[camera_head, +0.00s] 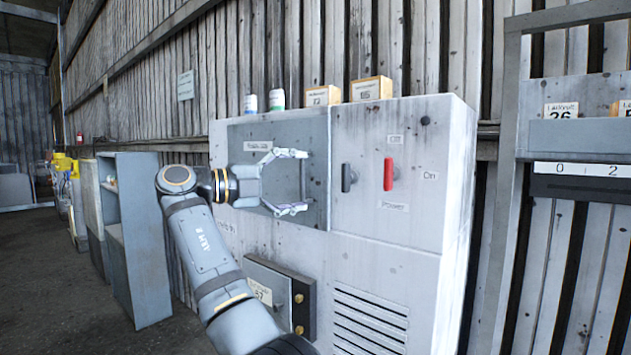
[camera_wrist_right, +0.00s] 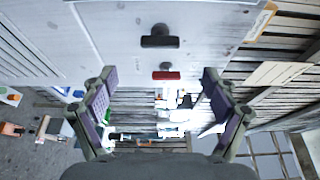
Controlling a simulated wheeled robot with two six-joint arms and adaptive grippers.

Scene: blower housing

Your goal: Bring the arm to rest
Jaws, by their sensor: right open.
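My right gripper (camera_head: 291,181) is open and empty in the head view. It is held in front of the grey panel (camera_head: 240,140) on the left of a large white cabinet (camera_head: 390,255). Its fingers point right, toward a black handle (camera_head: 346,178) and a red handle (camera_head: 388,174), and are apart from both. In the right wrist view the gripper (camera_wrist_right: 158,100) has its two fingers spread wide with nothing between them. The black handle (camera_wrist_right: 160,37) and red handle (camera_wrist_right: 166,75) show beyond the fingers. My left gripper is not in view.
Two small boxes (camera_head: 371,89) and two cans (camera_head: 277,99) stand on the cabinet top. A small grey box with brass knobs (camera_head: 270,290) sits low on the cabinet front. A grey open shelf (camera_head: 140,240) stands at the left. The floor (camera_head: 60,300) at the left is clear.

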